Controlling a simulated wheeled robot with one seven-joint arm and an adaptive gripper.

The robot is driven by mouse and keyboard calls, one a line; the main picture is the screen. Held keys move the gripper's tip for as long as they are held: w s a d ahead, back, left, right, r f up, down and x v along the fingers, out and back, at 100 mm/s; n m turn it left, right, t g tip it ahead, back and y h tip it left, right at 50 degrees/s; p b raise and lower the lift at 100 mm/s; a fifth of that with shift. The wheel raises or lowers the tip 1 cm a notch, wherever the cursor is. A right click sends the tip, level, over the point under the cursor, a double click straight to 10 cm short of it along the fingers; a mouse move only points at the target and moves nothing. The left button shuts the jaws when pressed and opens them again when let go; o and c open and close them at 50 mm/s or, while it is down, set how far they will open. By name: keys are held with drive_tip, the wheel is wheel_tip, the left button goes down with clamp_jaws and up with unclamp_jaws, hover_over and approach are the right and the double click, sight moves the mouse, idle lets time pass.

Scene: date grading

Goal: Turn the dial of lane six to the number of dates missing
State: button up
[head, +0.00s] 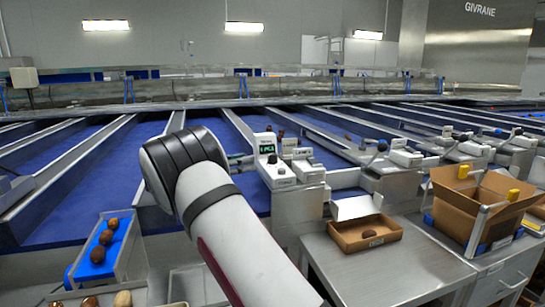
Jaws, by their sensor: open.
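A white control box (265,146) stands at the lane end in the middle, with a small green display whose text is too small to read surely. I cannot tell which lane number this is. A shallow cardboard tray (345,243) on the steel table to the right holds one dark date (369,234). My arm crosses the middle from the bottom and covers part of the lanes left of the box. My gripper is not visible.
More control units (405,156) line the lane ends to the right. An open cardboard box (485,200) stands at the right of the steel table (395,272). A blue-lined tray (98,262) with several dates is at the lower left. The table front is clear.

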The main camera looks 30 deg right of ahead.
sight(273, 154)
drive_tip(key=d, duration=1.1)
drive_tip(key=shift+s+d, duration=0.1)
clamp_jaws()
